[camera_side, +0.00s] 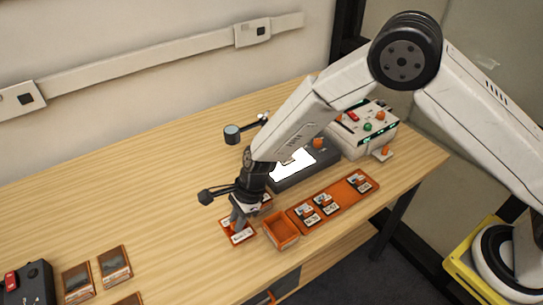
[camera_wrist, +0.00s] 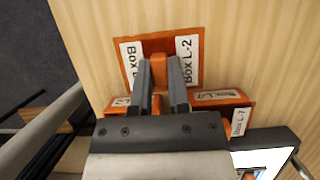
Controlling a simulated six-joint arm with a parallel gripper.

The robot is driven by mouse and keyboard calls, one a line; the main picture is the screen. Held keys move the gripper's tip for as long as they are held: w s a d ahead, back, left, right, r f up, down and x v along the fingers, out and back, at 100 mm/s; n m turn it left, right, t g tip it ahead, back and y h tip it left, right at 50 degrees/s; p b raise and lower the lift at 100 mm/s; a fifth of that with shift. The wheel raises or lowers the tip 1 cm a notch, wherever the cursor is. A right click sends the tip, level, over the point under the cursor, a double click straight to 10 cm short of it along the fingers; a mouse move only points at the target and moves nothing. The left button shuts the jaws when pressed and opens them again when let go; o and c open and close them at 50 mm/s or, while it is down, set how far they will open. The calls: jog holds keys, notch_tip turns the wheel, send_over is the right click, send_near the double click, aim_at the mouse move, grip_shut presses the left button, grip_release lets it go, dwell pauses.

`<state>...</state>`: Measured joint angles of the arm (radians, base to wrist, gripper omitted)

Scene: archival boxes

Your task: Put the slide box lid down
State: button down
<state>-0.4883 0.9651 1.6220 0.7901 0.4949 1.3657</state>
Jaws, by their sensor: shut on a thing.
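The slide box lid (camera_wrist: 160,45) is an orange square with white labels, one reading "Box L-2". My gripper (camera_wrist: 161,72) is shut on the lid's raised orange grip, its two dark fingers on either side. In the side view the lid (camera_side: 243,239) is under my gripper (camera_side: 238,222), low over the wooden table. I cannot tell whether its underside touches the wood. An open, empty-looking orange box (camera_side: 282,232) stands just right of it.
Another orange labelled piece (camera_wrist: 210,98) lies close behind the lid. A long orange tray (camera_side: 345,197) holds several small labelled items. A lit panel (camera_side: 292,161) and a white device (camera_side: 362,128) stand farther back. The table's left middle is clear.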

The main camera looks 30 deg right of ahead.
jog(key=shift+w+a+f, duration=0.1)
jog(key=shift+w+f, duration=0.1)
jog(key=shift+f, duration=1.65)
jog(key=shift+f, duration=0.1)
jog(key=c, duration=0.6)
grip_release()
jog(key=v, duration=1.2)
